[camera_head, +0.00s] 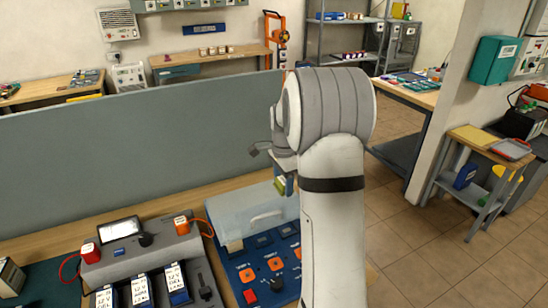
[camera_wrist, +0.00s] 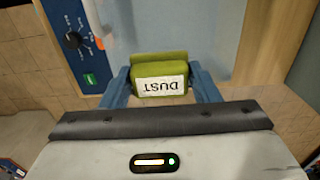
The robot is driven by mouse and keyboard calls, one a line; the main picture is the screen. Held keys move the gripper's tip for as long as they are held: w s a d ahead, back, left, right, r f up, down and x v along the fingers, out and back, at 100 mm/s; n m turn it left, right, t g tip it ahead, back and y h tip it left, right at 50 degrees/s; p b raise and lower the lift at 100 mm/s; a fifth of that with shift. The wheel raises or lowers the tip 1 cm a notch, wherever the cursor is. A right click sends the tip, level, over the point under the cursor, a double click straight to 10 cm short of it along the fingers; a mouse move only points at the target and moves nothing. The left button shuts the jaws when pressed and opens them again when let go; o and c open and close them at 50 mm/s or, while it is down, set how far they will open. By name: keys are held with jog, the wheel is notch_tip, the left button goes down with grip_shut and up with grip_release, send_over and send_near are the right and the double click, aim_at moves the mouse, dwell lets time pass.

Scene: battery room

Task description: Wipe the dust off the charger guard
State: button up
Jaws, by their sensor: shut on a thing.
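The charger guard (camera_head: 240,207) is a clear, pale cover with a handle, over the back part of the blue charger panel (camera_head: 247,273) on the bench. In the wrist view the guard's pale surface (camera_wrist: 185,25) lies beyond my fingers. My gripper (camera_wrist: 162,82) is shut on a green duster (camera_wrist: 160,60) with a white label reading DUST. In the head view the duster (camera_head: 281,185) shows at the right end of the guard, partly hidden by my arm. I cannot tell whether it touches the guard. No dust is clear at this size.
A grey partition (camera_head: 120,160) stands behind the bench. A grey unit (camera_head: 140,247) with red and orange clamps and several batteries (camera_head: 140,290) is left of the panel. Open tiled floor (camera_head: 440,255) and a small side table (camera_head: 470,138) lie to the right.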

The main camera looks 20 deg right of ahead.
jog(key=shift+r+p, duration=1)
jog(key=shift+r, duration=0.9)
